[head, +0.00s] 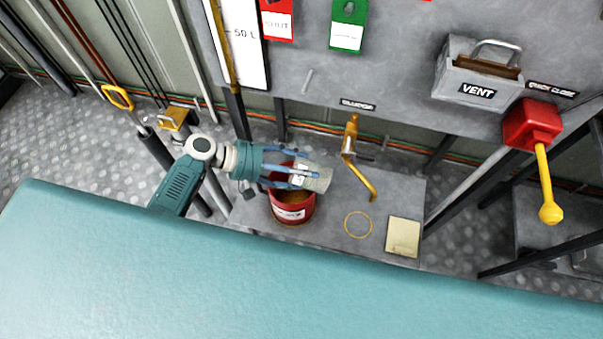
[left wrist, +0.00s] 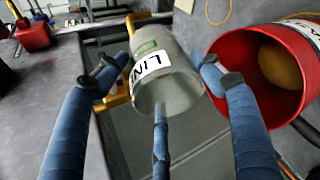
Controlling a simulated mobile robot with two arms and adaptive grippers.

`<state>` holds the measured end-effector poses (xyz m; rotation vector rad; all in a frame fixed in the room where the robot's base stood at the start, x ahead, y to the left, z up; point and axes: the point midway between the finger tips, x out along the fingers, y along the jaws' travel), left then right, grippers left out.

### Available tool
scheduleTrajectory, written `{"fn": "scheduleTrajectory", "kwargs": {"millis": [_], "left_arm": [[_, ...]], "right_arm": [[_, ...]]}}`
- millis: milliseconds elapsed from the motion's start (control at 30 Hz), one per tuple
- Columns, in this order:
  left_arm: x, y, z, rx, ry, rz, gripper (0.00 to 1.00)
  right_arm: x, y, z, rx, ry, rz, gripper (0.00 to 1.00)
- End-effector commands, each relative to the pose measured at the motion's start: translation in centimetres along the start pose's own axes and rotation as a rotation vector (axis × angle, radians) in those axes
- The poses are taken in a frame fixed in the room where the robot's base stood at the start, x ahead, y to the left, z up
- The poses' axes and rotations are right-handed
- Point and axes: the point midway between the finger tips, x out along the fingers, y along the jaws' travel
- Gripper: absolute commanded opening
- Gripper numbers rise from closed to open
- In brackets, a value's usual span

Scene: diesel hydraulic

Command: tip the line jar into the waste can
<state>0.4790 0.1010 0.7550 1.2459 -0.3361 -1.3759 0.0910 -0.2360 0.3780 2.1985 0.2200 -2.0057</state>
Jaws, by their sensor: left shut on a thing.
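The line jar (head: 319,179) is a pale, clear jar with a white label. In the left wrist view the jar (left wrist: 178,92) sits between my three blue fingers, and its label partly reads "LIN". My left gripper (head: 303,177) is shut on it and holds it tipped well over, nearly level, above the waste can. The waste can (head: 292,213) is red with a white label and stands upright on the grey shelf. Its open mouth and brownish inside show in the left wrist view, where the can (left wrist: 222,62) is right of the jar. My right gripper is out of view.
A brass drain tap (head: 350,140) stands just right of the jar. A yellow ring (head: 358,225) and a pale yellow pad (head: 403,237) lie on the shelf (head: 335,205). A red lever box (head: 532,124) and a VENT box (head: 474,80) are on the right.

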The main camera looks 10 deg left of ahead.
Motion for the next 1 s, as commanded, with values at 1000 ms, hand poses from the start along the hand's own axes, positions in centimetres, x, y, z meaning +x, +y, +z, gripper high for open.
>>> {"fn": "scheduleTrajectory", "kwargs": {"millis": [1000], "left_arm": [[-1.1, -0.1, -0.6, -0.095, -0.180, 0.259, 0.31]], "right_arm": [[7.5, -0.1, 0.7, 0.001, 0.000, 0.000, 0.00]]}}
